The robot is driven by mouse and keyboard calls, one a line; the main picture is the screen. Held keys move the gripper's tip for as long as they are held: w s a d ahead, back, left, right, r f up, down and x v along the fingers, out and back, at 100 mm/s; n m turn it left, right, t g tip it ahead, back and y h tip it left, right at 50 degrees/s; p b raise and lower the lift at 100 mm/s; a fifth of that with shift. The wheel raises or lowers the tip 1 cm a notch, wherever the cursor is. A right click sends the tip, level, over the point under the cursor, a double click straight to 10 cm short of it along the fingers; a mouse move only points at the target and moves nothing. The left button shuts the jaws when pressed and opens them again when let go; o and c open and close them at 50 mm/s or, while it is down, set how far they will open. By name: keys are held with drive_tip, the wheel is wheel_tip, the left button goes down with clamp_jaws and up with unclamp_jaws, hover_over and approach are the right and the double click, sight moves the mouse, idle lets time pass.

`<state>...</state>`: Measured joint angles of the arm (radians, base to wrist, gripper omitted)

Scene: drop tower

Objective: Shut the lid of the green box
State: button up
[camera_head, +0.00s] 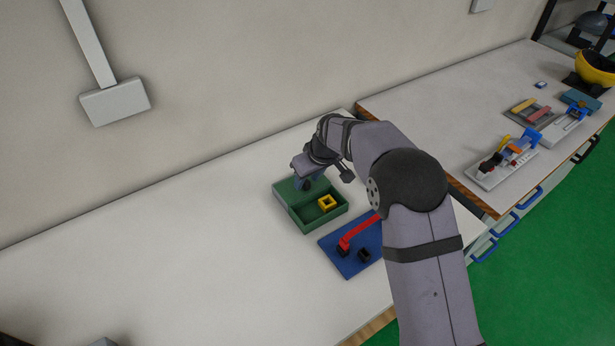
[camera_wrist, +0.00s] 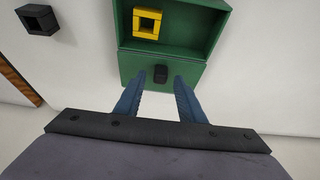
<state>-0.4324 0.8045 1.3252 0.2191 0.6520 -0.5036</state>
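The green box (camera_head: 321,224) stands on the white table with its inside showing, and it also shows in the wrist view (camera_wrist: 212,40). A yellow square ring (camera_head: 327,203) lies inside it. The green lid (camera_head: 284,190) is at the side away from the blue board, leaving the compartment uncovered; its exact tilt is unclear. In the wrist view, a black knob (camera_wrist: 161,74) stands out from the lid (camera_wrist: 132,66). My gripper (camera_wrist: 160,80) is open, its blue fingers on either side of the knob with gaps showing. In the head view my wrist hides part of the lid.
A blue board (camera_head: 338,262) with a red bar (camera_head: 359,232) and a black block (camera_head: 364,254) lies near the box. A black square ring (camera_wrist: 38,18) lies on the table in the wrist view. The table left of the box is clear. Another table with several items stands at the right.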

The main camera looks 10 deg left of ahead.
drive_tip(key=shift+f, duration=0.2)
clamp_jaws()
drive_tip(key=shift+s+d+b, duration=2)
drive_tip(key=shift+s+d, duration=1.05)
drive_tip(key=shift+s, duration=0.05)
drive_tip(key=shift+c, duration=1.5)
unclamp_jaws()
drive_tip(key=o, duration=0.3)
drive_tip(key=shift+s+d, duration=0.1)
drive_tip(key=shift+d, duration=0.05)
